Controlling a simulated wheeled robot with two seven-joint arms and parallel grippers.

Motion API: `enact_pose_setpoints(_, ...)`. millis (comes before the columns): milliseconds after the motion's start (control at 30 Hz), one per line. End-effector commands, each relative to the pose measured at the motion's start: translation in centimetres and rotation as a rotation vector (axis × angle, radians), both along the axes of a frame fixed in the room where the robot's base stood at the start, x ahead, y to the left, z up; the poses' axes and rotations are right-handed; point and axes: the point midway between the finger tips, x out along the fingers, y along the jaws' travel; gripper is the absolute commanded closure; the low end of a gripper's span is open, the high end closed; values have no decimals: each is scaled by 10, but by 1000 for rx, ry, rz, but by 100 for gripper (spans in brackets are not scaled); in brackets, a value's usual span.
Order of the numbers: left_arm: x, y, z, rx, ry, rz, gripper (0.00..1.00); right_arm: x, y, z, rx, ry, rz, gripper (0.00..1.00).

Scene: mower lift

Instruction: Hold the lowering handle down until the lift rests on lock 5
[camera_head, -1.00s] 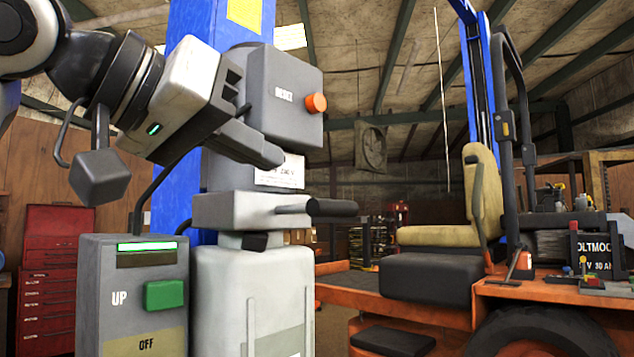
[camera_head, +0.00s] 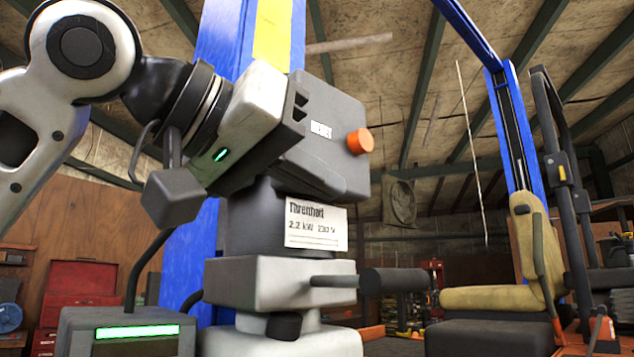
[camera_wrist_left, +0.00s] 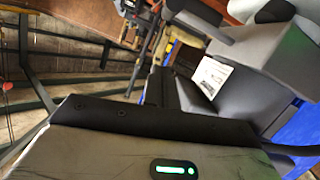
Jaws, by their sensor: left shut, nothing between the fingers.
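The lowering handle (camera_head: 395,281) is a rod with a thick black grip. It sticks out roughly level to the right from the pale grey block (camera_head: 280,284) of the power unit. My left gripper (camera_head: 345,186) is shut and empty, in front of the dark motor housing and above the handle. It looks apart from the handle. The blue lift post (camera_head: 222,40) stands behind the unit. Its locks cannot be made out. My right gripper is not in view.
A grey control box (camera_head: 75,335) with a lit green strip stands at lower left. An orange knob (camera_head: 360,141) juts from the upper housing. A vehicle with a tan seat (camera_head: 500,298) is at right. Open air lies between the handle and the seat.

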Motion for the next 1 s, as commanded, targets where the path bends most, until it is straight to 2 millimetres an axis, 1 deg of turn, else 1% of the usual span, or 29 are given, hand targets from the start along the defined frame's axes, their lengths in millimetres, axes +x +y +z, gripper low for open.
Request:
enact_pose_setpoints(33, 7, -9, -1, 3, 5, 0, 100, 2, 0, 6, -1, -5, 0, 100)
enact_pose_setpoints(200, 27, -39, -9, 2, 4, -1, 100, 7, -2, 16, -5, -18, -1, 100)
enact_pose_setpoints(333, 42, -60, -16, 3, 3, -1, 100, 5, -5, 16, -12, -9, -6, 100)
enact_pose_setpoints(400, 40, -60, -31, 4, 0, 0, 100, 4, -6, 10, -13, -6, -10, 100)
enact_pose_setpoints(600, 36, -62, -52, 2, 1, 0, 100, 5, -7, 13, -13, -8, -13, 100)
enact_pose_setpoints(733, 35, -62, -56, -1, 1, 0, 100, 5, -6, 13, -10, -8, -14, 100)
enact_pose_setpoints(1000, 35, -62, -57, -1, 1, 0, 100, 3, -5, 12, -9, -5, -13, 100)
